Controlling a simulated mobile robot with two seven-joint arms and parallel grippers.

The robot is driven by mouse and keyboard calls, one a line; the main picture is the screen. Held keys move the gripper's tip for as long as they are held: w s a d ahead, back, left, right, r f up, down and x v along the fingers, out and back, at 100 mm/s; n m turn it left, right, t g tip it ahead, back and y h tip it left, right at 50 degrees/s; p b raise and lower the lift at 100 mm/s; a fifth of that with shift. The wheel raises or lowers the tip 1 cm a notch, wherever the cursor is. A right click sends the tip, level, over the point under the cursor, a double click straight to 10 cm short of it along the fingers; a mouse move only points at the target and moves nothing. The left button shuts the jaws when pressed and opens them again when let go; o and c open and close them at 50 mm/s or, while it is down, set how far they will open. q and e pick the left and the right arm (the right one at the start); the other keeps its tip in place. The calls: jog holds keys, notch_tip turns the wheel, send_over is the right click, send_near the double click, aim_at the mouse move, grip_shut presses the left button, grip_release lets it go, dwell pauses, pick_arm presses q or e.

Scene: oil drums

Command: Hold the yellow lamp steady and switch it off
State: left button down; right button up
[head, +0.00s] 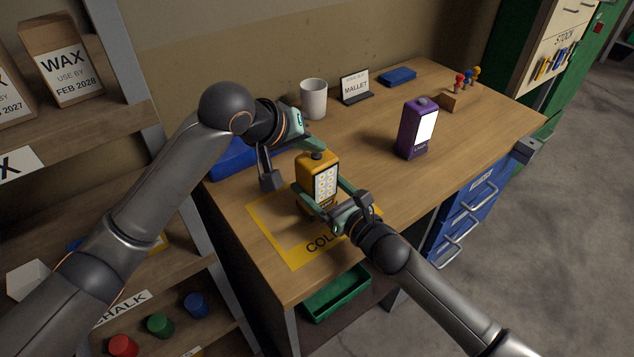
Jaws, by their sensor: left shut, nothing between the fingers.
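The yellow lamp (306,174) stands upright on the workbench, near the yellow-bordered mat (283,243). It has a dark button (316,155) on top. Its front panel shows rows of pale dots and looks dimmer than the white panel of the purple lamp (407,136). My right gripper (325,190) is around the lower body of the yellow lamp, one finger on each side, and looks shut on it. My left gripper (314,149) is shut and empty, its tip close above or at the button. I cannot tell whether it touches the button.
A white mug (313,98), a mallet sign (355,87) and a blue item (398,76) stand at the back. A block with coloured-handled tools (455,98) is at the back right. A blue bin (232,160) sits behind my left arm. The right bench top is mostly clear.

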pick_arm(q)
jog(key=shift+r, duration=0.4)
jog(key=shift+r, duration=3)
pick_arm(e)
jog(key=o, duration=1.5)
jog(key=v, duration=1.2)
